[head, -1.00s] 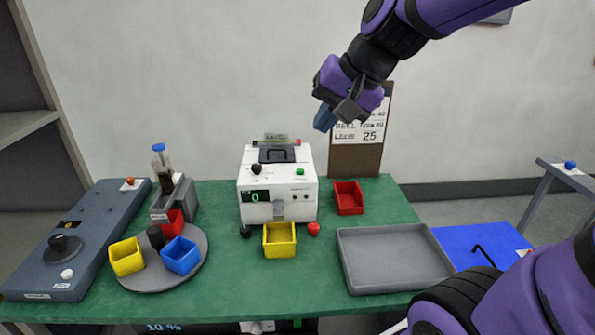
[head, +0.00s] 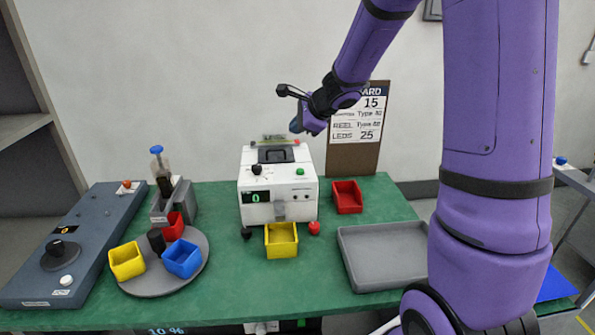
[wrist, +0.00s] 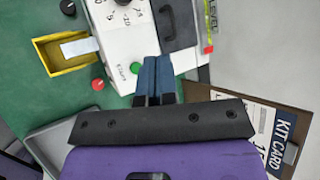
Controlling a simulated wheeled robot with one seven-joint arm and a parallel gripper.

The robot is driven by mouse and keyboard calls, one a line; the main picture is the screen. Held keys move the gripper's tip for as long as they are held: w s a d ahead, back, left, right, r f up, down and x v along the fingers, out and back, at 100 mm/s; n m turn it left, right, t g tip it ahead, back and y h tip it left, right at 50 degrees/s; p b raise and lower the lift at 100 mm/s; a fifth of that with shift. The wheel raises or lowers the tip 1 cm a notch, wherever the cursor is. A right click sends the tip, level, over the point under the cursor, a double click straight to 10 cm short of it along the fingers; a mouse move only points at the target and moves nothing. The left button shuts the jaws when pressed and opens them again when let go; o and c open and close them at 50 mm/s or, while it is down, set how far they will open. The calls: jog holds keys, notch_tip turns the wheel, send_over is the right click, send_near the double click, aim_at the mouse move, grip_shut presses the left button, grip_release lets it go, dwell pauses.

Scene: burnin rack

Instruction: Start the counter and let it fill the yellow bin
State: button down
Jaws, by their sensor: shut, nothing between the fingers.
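The counter (head: 278,208) is a white machine at the middle back of the green table, with a green "0" on its dark display (head: 255,197). A green button (head: 300,171) and a black knob (head: 257,170) are on its top; the green button (wrist: 135,68) also shows in the wrist view. The yellow bin (head: 281,252) stands at the counter's front, under its chute (wrist: 80,47); no parts are visible in it. My gripper (head: 297,125) is shut and empty, above the right side of the counter. In the wrist view its blue fingertips (wrist: 153,62) are together, beside the green button.
A red bin (head: 347,208) stands right of the counter, before a kit card board (head: 357,160). A grey tray (head: 385,284) lies front right. A round turntable (head: 150,288) with bins and a dark grey unit (head: 62,262) are left. Red and black knobs flank the yellow bin.

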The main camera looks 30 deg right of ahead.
aim_at(300, 171)
jog(key=shift+w+d+f+m, duration=0.45)
jog(key=shift+f, duration=0.15)
jog(key=shift+w+d+f+m, duration=0.4)
jog(key=shift+w+f+m, duration=0.05)
jog(key=shift+f, duration=0.15)
jog(key=shift+f, duration=4.4)
jog(key=shift+f, duration=0.15)
jog(key=shift+f, duration=0.25)
jog(key=shift+f, duration=0.45)
jog(key=shift+r, duration=0.85)
jog(key=shift+r, duration=0.15)
